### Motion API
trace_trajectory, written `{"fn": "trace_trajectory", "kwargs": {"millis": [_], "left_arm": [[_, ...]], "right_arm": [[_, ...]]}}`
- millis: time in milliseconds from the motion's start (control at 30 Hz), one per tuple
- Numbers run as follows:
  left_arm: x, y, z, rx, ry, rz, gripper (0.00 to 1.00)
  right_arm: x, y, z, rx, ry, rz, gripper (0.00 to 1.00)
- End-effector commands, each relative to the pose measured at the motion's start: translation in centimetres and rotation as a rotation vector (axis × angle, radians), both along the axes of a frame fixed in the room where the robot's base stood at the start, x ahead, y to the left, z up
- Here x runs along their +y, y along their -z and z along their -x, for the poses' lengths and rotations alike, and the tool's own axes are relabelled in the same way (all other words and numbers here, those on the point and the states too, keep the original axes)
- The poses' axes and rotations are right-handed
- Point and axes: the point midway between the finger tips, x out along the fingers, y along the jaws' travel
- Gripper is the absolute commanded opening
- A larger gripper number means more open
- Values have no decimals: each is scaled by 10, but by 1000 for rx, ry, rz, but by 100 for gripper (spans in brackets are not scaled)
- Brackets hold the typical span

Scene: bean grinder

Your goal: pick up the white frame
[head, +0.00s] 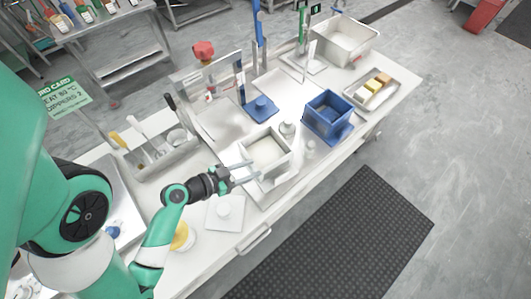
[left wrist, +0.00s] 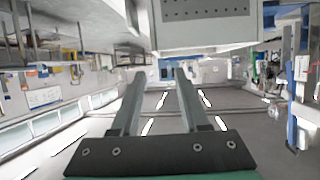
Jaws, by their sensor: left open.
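The white frame (head: 284,165) is a square, open-topped, box-like piece at the front middle of the white table. A pale surface shows inside it. My left gripper (head: 247,172) is open, with its fingers at the frame's near left side. I cannot tell in the head view whether they touch it. In the left wrist view a white box-like body (left wrist: 203,38), probably the frame, stands at the top with a dark perforated panel. The space between my left gripper's fingers (left wrist: 161,73) looks empty there. My right gripper is not in view.
A blue box (head: 327,121) stands right of the frame, and a blue-based piece (head: 261,108) behind it. A metal divided tray (head: 166,155) is at left. Small white knobbed pieces (head: 287,129) stand close to the frame.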

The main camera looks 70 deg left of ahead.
Motion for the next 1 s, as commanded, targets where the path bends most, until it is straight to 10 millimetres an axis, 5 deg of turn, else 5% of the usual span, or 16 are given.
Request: {"fn": "trace_trajectory", "kwargs": {"millis": [233, 500, 833, 1000], "left_arm": [[-3, 6, 2, 3, -7, 13, 45], [7, 23, -40, 3, -2, 11, 45], [12, 32, -58, 4, -6, 12, 45], [16, 46, -85, 2, -5, 11, 45]], "right_arm": [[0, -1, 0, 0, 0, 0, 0], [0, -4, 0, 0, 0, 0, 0], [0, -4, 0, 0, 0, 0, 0], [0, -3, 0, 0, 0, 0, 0]]}}
